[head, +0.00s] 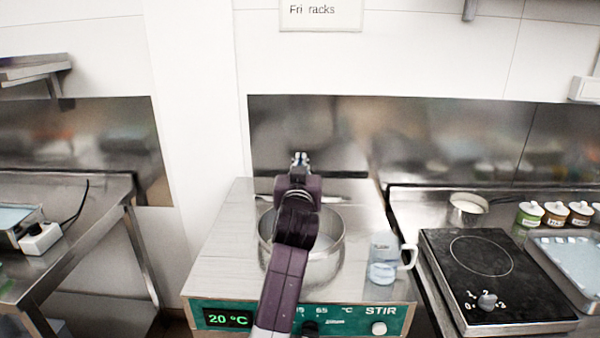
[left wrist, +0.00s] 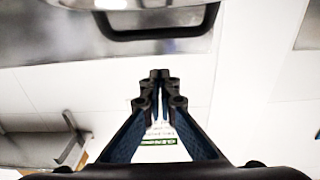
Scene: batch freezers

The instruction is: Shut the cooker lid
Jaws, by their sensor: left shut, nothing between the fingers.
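The cooker (head: 220,262) is a steel-topped unit with a green front panel reading 20 °C. Its round steel pot (head: 340,240) is open at the top, partly hidden by my left arm. I cannot clearly make out the lid in the head view; the shiny steel behind the pot blends together. My left gripper (head: 300,159) is shut and empty, reaching over the pot towards the back. In the left wrist view, a grey metal surface with a black bar handle (left wrist: 160,32), probably the lid's, lies beyond the shut fingertips (left wrist: 160,76), apart from them. My right gripper is out of view.
A clear jug (head: 383,262) stands on the cooker's right front corner. To the right are a black hotplate (head: 485,262), a small steel pan (head: 467,208) and several lidded jars (head: 555,213). A steel table (head: 95,215) stands left, across a gap.

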